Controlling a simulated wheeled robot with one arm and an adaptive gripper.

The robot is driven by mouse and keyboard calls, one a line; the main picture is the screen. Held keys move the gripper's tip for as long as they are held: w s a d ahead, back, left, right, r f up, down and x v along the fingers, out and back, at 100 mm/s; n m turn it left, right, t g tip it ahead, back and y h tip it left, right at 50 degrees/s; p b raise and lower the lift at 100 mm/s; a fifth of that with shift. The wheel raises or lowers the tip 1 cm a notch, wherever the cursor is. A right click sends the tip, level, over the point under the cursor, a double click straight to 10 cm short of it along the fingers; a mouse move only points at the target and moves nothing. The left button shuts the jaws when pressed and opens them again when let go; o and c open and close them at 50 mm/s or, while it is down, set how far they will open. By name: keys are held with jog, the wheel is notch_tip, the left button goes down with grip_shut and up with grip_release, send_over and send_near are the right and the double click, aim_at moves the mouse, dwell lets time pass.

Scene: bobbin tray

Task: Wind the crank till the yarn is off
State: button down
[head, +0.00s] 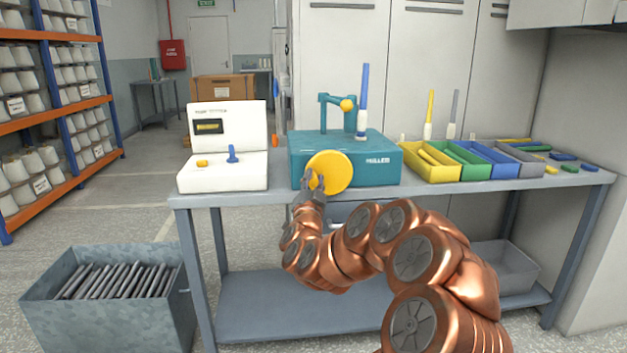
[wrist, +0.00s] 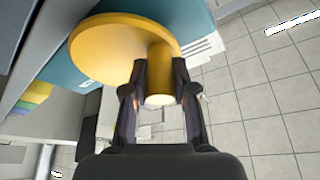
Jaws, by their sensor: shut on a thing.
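A teal winding machine (head: 372,165) stands on the grey table. On its front is a yellow disc crank (head: 333,172), which also shows in the wrist view (wrist: 110,48). My gripper (head: 311,183) is at the lower left of the disc. In the wrist view my gripper (wrist: 158,85) is shut on the crank's yellow knob (wrist: 160,70), one finger on each side. A bobbin with blue yarn (head: 364,88) stands upright on top of the machine, beside a teal arm with a yellow ball.
A white device (head: 224,172) with a small display and blue lever stands left of the machine. Yellow, green, blue and grey trays (head: 432,170) stand to the right. A metal bin (head: 110,308) is on the floor at left. The table's front edge (head: 400,192) lies near my arm.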

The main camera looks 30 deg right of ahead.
aim_at(322, 162)
notch_tip(322, 162, up, 2)
jog(key=m+g+p, duration=0.1)
jog(key=m, duration=0.1)
jog(key=m+h, duration=0.1)
jog(key=m, duration=0.1)
jog(key=shift+m+g+p, duration=0.35)
jog(key=shift+m+g, duration=0.05)
jog(key=shift+s+d+r+m+g+p, duration=0.1)
jog(key=shift+d+r+m+g+p, duration=0.15)
jog(key=shift+m, duration=0.5)
jog(key=shift+s+d+r+m+g+p, duration=0.15)
jog(key=shift+m+g+p, duration=0.2)
jog(key=shift+m, duration=0.45)
jog(key=shift+w+d+r+m+g+p, duration=0.1)
jog(key=shift+d+r+m+g+p, duration=0.15)
jog(key=shift+m, duration=0.5)
jog(key=shift+s, duration=0.1)
jog(key=c, duration=0.9)
grip_release()
jog(key=shift+a+f, duration=0.1)
jog(key=shift+v, duration=5.95)
